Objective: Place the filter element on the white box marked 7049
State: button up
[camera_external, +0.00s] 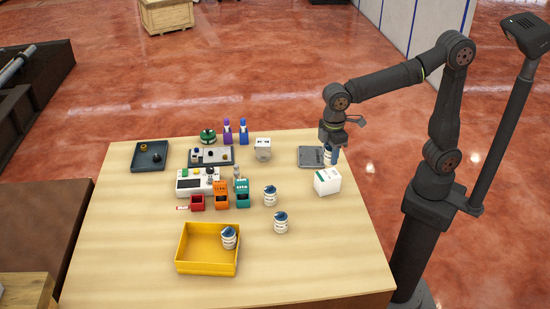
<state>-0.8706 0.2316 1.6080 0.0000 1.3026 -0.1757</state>
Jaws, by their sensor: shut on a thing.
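My gripper (331,151) is at the right of the table, pointing down and shut on a white and blue cylindrical piece (328,158), which I take as the filter element. It is held just above or at the right edge of a grey flat plate (309,156); I cannot tell whether it touches. A white box (328,182) with a green-marked top stands just in front of the gripper. Another white box (263,150) with dark marks on top stands farther left. The number 7049 is not legible on either.
Similar white and blue cylinders (270,197) (281,224) stand mid-table, and another (229,239) is in the yellow bin (193,267). Small red, orange and teal containers (220,199), a white device (187,188) and a dark tray (139,164) are to the left. The front right is clear.

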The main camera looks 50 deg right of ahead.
jog(key=shift+s+a+f, duration=0.1)
jog(key=shift+a+f, duration=0.1)
jog(key=shift+a, duration=0.1)
jog(key=shift+a+f, duration=0.1)
jog(key=shift+f, duration=1.9)
jog(key=o, duration=1)
jog(key=shift+f, duration=0.15)
notch_tip(320, 180, up, 12)
jog(key=shift+r, duration=0.2)
